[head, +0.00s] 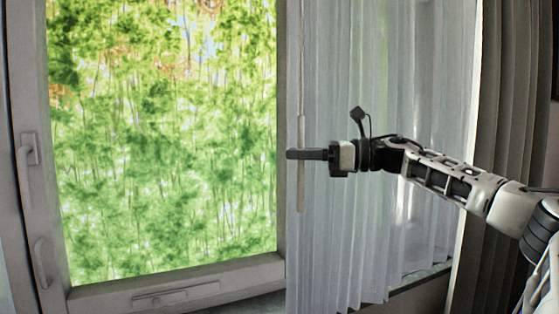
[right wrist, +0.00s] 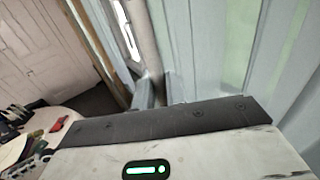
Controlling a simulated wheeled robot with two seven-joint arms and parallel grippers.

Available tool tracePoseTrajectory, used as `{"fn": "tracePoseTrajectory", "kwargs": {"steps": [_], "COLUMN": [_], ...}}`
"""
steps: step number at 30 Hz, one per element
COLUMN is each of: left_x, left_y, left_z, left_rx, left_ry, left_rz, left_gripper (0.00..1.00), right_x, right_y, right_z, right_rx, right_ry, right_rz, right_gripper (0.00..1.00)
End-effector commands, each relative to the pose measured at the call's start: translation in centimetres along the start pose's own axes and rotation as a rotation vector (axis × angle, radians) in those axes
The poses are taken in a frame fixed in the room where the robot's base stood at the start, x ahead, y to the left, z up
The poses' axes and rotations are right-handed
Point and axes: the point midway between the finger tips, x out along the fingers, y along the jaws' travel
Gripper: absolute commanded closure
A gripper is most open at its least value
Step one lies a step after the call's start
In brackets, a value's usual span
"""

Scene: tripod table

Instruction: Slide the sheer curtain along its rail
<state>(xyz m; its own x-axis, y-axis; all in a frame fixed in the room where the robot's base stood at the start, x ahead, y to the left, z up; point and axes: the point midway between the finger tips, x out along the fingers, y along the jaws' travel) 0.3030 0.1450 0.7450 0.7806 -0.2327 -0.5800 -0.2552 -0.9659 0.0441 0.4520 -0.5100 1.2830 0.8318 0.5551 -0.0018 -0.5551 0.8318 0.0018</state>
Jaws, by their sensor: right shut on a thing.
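The white sheer curtain (head: 385,100) hangs in folds across the right part of the window in the head view. Its left edge is near the middle of the picture. A thin pale pull rod (head: 300,190) hangs upright along that edge. My right gripper (head: 300,154) reaches in from the right and is shut on the rod, in front of the curtain's left edge. In the right wrist view the two dark fingertips (right wrist: 160,90) meet at the rod (right wrist: 142,40), with pale curtain (right wrist: 210,45) beside them. The rail is out of view. My left gripper is not in view.
The left window pane (head: 165,140) is uncovered, showing green foliage. Its frame has handles (head: 27,165) at the left. A heavy grey curtain (head: 505,110) hangs at the right. In the right wrist view, a round table (right wrist: 45,130) with small objects stands at the left, near a white door (right wrist: 40,50).

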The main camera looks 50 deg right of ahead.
Motion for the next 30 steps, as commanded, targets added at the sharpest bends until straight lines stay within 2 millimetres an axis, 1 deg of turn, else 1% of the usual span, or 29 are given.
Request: {"fn": "tracePoseTrajectory", "kwargs": {"steps": [1, 6, 9, 12, 16, 21, 30], "left_x": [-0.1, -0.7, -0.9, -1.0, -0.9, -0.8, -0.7], "left_y": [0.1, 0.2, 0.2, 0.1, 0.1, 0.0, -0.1], "left_z": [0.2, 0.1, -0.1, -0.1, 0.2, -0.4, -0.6], "left_rx": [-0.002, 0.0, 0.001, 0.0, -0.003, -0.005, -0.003], "left_ry": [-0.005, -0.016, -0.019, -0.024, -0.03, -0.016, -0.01], "left_rz": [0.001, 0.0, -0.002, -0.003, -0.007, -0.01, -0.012], "left_gripper": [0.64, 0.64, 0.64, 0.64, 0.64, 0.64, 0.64], "right_x": [-1.3, -4.9, -6.6, -7.8, -8.9, -9.5, -9.6], "right_y": [-1.2, -3.7, -4.7, -5.5, -6.2, -6.6, -6.6], "right_z": [0.2, 0.3, 0.4, 0.4, 0.3, 0.3, 0.3], "right_rx": [0.002, 0.002, 0.002, 0.001, 0.0, -0.002, -0.003], "right_ry": [-0.007, -0.006, -0.007, -0.008, -0.008, -0.007, -0.007], "right_rz": [-0.006, -0.004, -0.005, -0.004, -0.003, -0.004, -0.004], "right_gripper": [1.0, 1.0, 1.0, 1.0, 1.0, 1.0, 1.0]}}
